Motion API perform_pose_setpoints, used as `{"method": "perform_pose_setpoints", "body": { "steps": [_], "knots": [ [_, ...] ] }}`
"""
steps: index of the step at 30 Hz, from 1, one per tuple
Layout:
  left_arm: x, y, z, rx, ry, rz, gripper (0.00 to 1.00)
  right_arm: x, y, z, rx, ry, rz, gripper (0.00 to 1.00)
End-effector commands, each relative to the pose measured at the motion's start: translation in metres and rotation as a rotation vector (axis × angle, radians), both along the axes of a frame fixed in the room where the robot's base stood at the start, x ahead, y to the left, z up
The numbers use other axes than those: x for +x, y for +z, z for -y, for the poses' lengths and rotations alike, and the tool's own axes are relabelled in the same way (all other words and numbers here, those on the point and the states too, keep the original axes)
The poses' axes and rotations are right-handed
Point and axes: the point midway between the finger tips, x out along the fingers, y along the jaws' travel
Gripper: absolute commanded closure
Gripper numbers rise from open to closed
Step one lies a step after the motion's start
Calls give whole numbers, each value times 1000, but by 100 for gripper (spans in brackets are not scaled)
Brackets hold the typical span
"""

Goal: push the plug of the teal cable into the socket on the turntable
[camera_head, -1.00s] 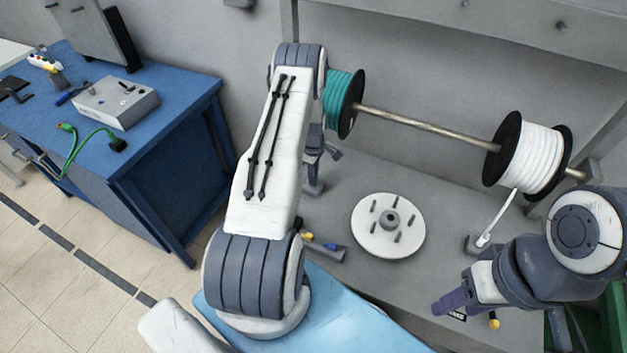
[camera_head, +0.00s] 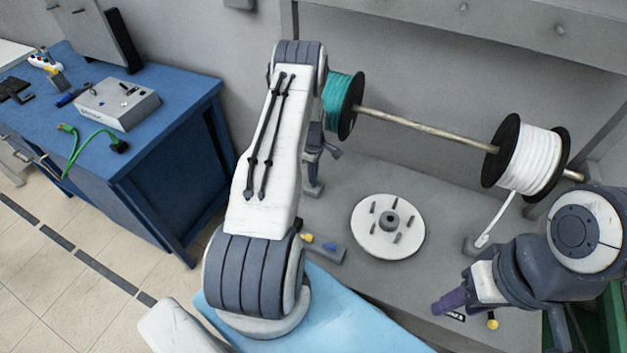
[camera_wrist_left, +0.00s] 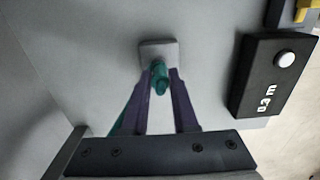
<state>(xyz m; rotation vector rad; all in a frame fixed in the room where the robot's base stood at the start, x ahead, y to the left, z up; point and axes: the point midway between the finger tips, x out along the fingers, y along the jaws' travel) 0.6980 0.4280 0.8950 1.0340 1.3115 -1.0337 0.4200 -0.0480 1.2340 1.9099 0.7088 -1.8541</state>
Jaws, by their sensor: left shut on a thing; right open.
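The teal cable is wound on a black-flanged spool (camera_head: 340,103) at the back, partly behind my left arm. Its teal plug (camera_wrist_left: 160,77) shows in the left wrist view between the purple fingers of my left gripper (camera_wrist_left: 162,84), which is shut on it. The plug end is at a small grey block (camera_wrist_left: 158,50); I cannot tell whether it sits in it. The turntable (camera_head: 372,242) is a white disc with several grey pegs and a raised grey hub; I cannot single out the socket. My right gripper (camera_head: 449,303) is open and empty, to the right of the turntable.
A white cable spool (camera_head: 530,160) shares the metal rod with the teal one; its loose end hangs to a grey block. A black box marked 0.3 m (camera_wrist_left: 262,80) is beside my left gripper. A blue bench (camera_head: 170,120) stands at left.

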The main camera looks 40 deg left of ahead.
Motion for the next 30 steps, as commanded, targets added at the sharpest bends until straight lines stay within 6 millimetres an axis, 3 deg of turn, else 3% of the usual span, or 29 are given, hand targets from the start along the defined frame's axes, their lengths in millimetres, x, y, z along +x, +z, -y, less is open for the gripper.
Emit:
{"method": "perform_pose_setpoints", "body": {
  "steps": [30],
  "knots": [
    [0,22,0,0,0,1,100,0,13,0,0,0,0,50]
  ]
}}
